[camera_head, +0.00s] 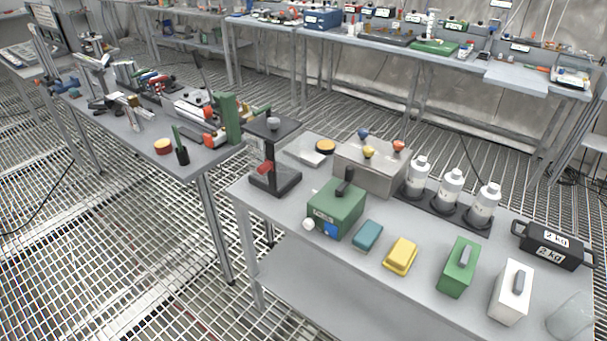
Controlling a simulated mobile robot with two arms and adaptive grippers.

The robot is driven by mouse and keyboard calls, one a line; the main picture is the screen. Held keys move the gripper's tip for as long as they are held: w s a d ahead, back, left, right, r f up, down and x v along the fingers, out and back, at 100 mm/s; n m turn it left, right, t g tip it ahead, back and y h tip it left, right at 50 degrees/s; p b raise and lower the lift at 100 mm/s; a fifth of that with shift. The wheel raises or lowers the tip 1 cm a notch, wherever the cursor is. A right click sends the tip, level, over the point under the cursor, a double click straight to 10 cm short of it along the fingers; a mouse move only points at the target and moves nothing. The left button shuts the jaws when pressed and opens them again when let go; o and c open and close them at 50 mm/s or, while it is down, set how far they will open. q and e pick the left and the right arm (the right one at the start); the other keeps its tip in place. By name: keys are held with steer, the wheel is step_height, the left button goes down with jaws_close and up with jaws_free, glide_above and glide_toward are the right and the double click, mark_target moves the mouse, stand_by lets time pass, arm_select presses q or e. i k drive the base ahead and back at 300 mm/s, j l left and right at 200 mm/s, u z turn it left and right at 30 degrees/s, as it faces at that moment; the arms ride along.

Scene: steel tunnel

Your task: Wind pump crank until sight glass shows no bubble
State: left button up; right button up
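A green box (337,208) that looks like the pump stands on the near bench, left of the bench's middle. A dark upright handle (345,181) is on its top. A white round knob (309,224), perhaps the crank's grip, shows at its lower left. A blue patch (331,229), perhaps the sight glass, is on its front face; it is too small to tell whether a bubble shows. Neither of my grippers is in view.
On the near bench (290,252), a black stand (274,180) is left of the green box. A grey box with coloured knobs (372,168) is behind it. Teal (367,235) and yellow (401,256) blocks lie to its right. White bottles (451,187) stand farther right.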

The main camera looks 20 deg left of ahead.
mark_target(349, 169)
steer(key=l+u, duration=0.4)
steer(key=k+l+u, duration=0.1)
steer(key=l+u, duration=0.3)
steer(key=k+l+u, duration=0.1)
steer(key=l+u, duration=0.25)
steer(key=k+l+u, duration=0.1)
steer(key=l, duration=0.35)
steer(key=k+l, duration=0.35)
steer(key=k+l+u, duration=0.15)
steer(key=l, duration=0.3)
steer(key=k, duration=0.1)
